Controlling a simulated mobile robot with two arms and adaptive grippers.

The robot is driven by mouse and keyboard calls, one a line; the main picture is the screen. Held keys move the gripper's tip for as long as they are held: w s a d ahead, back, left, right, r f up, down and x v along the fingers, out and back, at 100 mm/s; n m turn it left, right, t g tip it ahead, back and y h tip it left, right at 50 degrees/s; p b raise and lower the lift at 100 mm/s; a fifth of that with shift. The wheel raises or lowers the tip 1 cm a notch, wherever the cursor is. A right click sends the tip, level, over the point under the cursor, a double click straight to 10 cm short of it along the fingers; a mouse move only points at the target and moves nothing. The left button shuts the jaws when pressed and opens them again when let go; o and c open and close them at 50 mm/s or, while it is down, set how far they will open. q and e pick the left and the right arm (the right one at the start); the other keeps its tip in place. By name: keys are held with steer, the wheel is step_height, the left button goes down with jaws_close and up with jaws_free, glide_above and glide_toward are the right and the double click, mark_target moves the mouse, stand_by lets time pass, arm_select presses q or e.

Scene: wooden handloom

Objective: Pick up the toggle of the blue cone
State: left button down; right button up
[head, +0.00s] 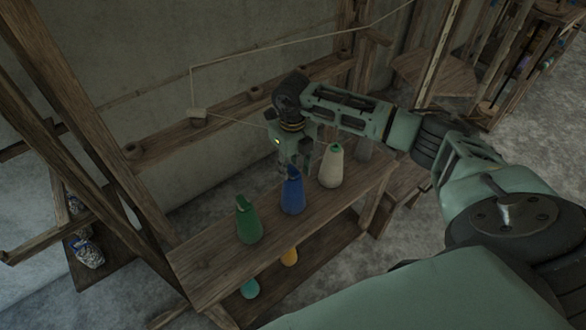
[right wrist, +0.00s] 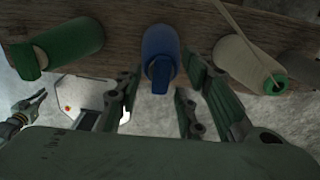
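The blue cone (head: 293,198) stands upright on the upper wooden shelf, between a green cone and a cream cone. Its dark blue toggle (right wrist: 159,76) hangs at the cone's top end in the right wrist view. My right gripper (right wrist: 158,88) is open and empty. Its fingers are on either side of the toggle in that view, with clear gaps; the depth between them is hard to judge.
The green cone (head: 248,220) stands left of the blue one and the cream cone (head: 331,168) right of it, on the wooden shelf (head: 205,268). A grey cone (head: 363,150) is farther right. A teal cone (head: 250,289) and a yellow cone (head: 289,257) are below.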

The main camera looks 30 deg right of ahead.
mark_target(292, 169)
steer(key=shift+c, duration=0.4)
steer(key=c, duration=0.7)
steer(key=shift+r, duration=0.5)
step_height(292, 169, up, 2)
steer(key=shift+w+r+b, duration=0.1)
steer(key=shift+r+b, duration=0.1)
steer(key=shift+b, duration=0.35)
steer(key=s+d+r+b, duration=0.2)
steer(key=s+d+r, duration=0.5)
steer(key=d, duration=0.2)
steer(key=shift+s+d+r, duration=0.15)
steer(key=shift+r, duration=0.1)
